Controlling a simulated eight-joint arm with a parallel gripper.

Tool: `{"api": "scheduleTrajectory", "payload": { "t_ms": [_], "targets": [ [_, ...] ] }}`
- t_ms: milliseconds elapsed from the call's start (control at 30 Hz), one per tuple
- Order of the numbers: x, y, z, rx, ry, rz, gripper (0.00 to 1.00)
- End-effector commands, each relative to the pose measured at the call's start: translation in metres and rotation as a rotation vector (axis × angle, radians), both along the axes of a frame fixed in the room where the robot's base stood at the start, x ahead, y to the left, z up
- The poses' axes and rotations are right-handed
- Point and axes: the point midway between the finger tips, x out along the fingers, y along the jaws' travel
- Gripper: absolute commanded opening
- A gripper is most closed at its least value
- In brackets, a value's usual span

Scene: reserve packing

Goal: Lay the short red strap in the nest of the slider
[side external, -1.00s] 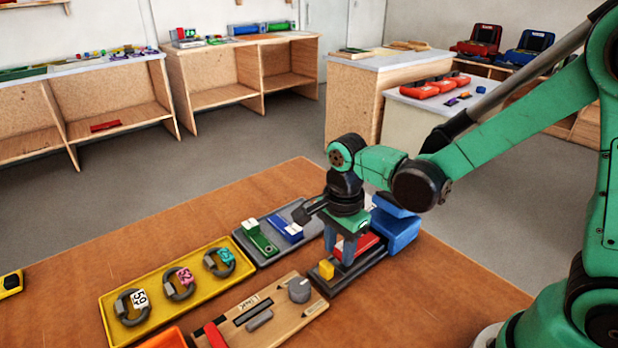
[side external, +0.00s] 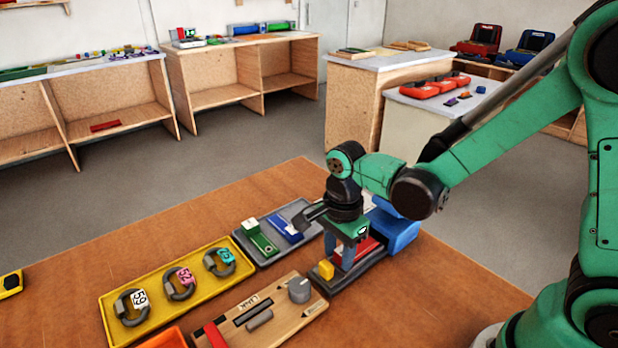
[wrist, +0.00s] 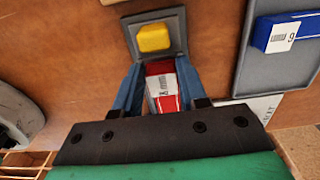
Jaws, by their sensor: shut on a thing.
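The slider is a dark grey fixture (side external: 345,283) on the brown table, with a yellow block (side external: 326,270) at its near end and a blue body (side external: 398,232) at its far end. In the wrist view its grey end with the yellow block (wrist: 154,37) lies just beyond my fingertips. My gripper (side external: 347,262) is shut on a red strap with a white label (wrist: 161,88), low over the slider between the yellow block and the blue body. Red also shows behind my fingers in the side view (side external: 369,246). The nest is hidden; I cannot tell whether the strap touches its floor.
A grey tray (side external: 300,204) with labelled green and blue straps lies behind to the left. A yellow tray (side external: 108,306) holds rings with tags. A wooden board (side external: 284,317) with a grey knob and a red piece stands close in front. Bare table lies front right.

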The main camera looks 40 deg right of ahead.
Motion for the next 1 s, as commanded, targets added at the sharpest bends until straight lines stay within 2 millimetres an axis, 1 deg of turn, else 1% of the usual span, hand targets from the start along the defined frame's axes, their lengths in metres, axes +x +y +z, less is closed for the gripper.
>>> {"api": "scheduleTrajectory", "payload": {
  "t_ms": [833,867,900,967,1000],
  "targets": [
    [-0.0001,0.0000,-0.0033,0.000,0.000,0.000,0.00],
    [-0.0001,0.0000,-0.0033,0.000,0.000,0.000,0.43],
    [-0.0001,0.0000,-0.0033,0.000,0.000,0.000,0.54],
    [-0.0001,0.0000,-0.0033,0.000,0.000,0.000,0.71],
    [0.0000,0.0000,-0.0033,0.000,0.000,0.000,0.74]
  ]
}}
